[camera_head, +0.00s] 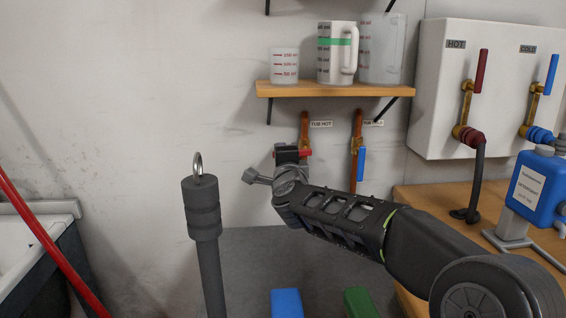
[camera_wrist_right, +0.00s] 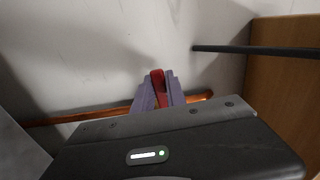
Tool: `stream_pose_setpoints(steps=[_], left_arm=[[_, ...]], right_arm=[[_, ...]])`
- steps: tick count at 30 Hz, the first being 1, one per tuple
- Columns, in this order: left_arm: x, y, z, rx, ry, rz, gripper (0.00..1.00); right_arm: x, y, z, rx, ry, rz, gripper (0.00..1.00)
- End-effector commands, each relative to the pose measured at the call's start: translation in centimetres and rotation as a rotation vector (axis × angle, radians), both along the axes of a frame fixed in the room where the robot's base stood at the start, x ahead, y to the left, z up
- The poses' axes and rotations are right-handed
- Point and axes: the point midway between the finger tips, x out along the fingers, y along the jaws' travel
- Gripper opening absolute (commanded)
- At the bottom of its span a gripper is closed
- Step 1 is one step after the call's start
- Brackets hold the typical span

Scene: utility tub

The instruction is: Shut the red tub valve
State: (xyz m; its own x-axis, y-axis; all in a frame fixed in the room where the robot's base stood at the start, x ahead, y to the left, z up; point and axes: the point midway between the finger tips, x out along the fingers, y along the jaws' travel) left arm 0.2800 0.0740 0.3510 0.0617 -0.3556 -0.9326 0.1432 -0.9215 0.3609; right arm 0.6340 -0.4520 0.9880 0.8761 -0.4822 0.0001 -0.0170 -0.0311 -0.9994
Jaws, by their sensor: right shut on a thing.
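The red tub valve's handle (camera_head: 305,152) shows as a small red piece at my right gripper, on the copper pipe under the "TUB HOT" label (camera_head: 320,124). My right gripper (camera_head: 290,155) hides most of this valve. In the right wrist view the red handle (camera_wrist_right: 158,80) sits between the two purple-grey fingertips (camera_wrist_right: 158,92), which are shut on it. There the handle stands roughly across the copper pipe (camera_wrist_right: 75,117). My left gripper is in neither view.
A blue-handled valve (camera_head: 361,163) is close on the right, its handle hanging along its pipe. A wooden shelf (camera_head: 300,89) with measuring jugs (camera_head: 336,68) is just above. A dark post with a ring (camera_head: 202,208) stands left. Blue (camera_head: 286,303) and green (camera_head: 359,303) objects lie below.

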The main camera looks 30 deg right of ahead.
Motion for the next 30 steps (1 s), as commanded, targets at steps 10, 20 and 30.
stream_pose_setpoints(steps=[10,20,30], left_arm=[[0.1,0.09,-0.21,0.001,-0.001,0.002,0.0],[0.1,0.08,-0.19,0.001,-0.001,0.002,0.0],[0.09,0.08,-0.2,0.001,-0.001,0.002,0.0]], right_arm=[[-0.02,-0.06,0.37,0.048,-0.027,-0.001,0.0],[-0.03,-0.07,0.44,0.046,-0.028,-0.002,0.22],[-0.01,-0.04,0.34,0.044,-0.025,-0.001,0.38]])
